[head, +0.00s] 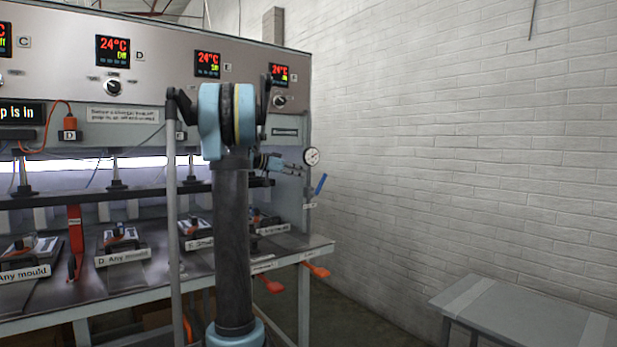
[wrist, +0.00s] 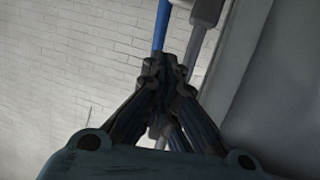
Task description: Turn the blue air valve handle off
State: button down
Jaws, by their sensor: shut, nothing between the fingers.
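The blue air valve handle (head: 321,184) is at the right end of the press, below a round gauge (head: 312,156). It slants, its upper end leaning right. In the wrist view the blue handle (wrist: 161,28) runs up from just beyond my fingertips. My gripper (wrist: 165,75) is shut and empty, with its tips at the handle's lower end in the picture; I cannot tell whether they touch it. In the head view my gripper (head: 294,167) is small, to the left of the handle and slightly higher. The valve body is hard to make out.
The press (head: 150,120) with its displays and moulds fills the left. Orange-red handles (head: 316,271) stick out below its worktop. A grey pipe-like part (wrist: 200,40) runs beside the blue handle. A white brick wall (head: 460,130) and a low grey table (head: 520,315) are at right.

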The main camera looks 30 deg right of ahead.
jog(key=w+a, duration=0.1)
jog(key=a, duration=0.8)
jog(key=shift+w+a, duration=0.15)
jog(key=shift+a, duration=0.25)
